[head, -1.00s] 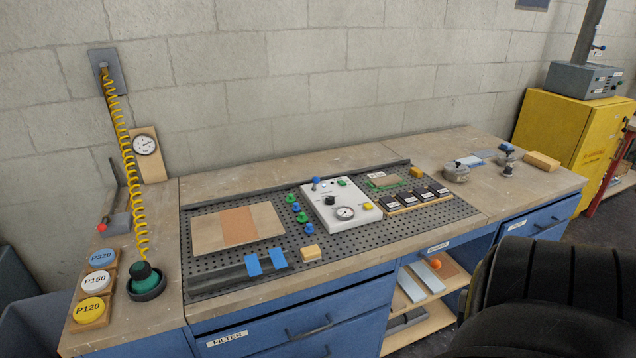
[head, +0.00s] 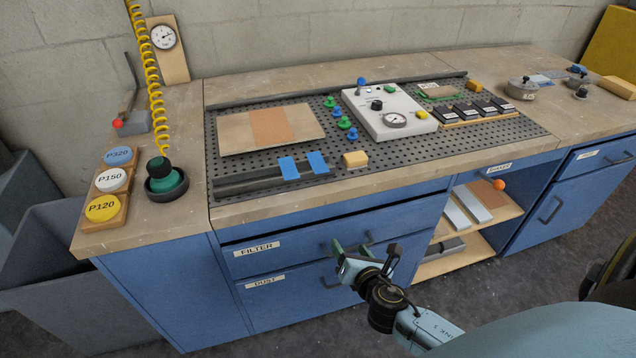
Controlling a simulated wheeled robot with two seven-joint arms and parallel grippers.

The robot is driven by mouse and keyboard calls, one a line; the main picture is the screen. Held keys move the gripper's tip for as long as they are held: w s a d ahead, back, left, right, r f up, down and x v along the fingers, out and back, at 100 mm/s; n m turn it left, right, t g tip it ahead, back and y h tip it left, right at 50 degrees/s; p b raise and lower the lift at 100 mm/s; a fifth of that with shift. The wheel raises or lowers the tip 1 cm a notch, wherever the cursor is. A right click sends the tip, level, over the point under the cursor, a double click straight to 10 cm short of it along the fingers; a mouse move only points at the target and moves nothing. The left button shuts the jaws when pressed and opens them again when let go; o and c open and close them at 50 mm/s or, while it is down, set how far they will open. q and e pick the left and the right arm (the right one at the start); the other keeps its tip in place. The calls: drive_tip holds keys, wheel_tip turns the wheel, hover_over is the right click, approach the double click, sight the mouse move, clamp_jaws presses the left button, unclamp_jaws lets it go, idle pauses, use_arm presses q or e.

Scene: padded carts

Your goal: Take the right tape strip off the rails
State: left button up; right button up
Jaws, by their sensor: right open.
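Two blue tape strips lie across the dark rails (head: 240,185) at the front of the perforated mat. The right tape strip (head: 318,162) is beside the left tape strip (head: 289,168), with a small gap between them. Both look flat on the rails. My right gripper (head: 366,246) is open and empty, in front of the blue drawers and below the worktop edge. It is lower than the strips, to their right in the picture, and apart from them. My left gripper is out of view.
A small wooden block (head: 355,159) sits just right of the right strip. A wooden panel (head: 240,134) lies behind the rails. A white gauge box (head: 388,110) stands to the right. The worktop's front strip is clear.

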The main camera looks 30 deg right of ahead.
wheel_tip(320, 180, up, 10)
drive_tip(key=w+r+n+t+b, duration=0.1)
drive_tip(key=w+n+t+b, duration=0.1)
drive_tip(key=w+n+t, duration=0.3)
drive_tip(key=g, duration=0.1)
approach(325, 187)
drive_tip(key=shift+n+h, duration=0.4)
drive_tip(key=w+r, duration=0.1)
drive_tip(key=w, duration=0.1)
drive_tip(key=w+d+r, duration=0.1)
drive_tip(key=w+r, duration=0.1)
drive_tip(key=shift+r+b, duration=0.2)
drive_tip(key=shift+b, duration=0.15)
drive_tip(key=shift+w+d+f, duration=0.1)
drive_tip(key=shift+w, duration=0.65)
drive_tip(key=shift+f+b+x, duration=0.15)
drive_tip(key=shift+b+x, duration=0.25)
drive_tip(key=shift+x, duration=0.75)
drive_tip(key=shift+f+b+x, duration=0.15)
drive_tip(key=shift+b+x, duration=0.2)
drive_tip(key=shift+x, duration=0.8)
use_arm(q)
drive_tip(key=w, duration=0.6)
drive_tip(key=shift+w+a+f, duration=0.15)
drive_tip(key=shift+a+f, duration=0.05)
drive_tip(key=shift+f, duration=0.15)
use_arm(e)
drive_tip(key=c, duration=1.1)
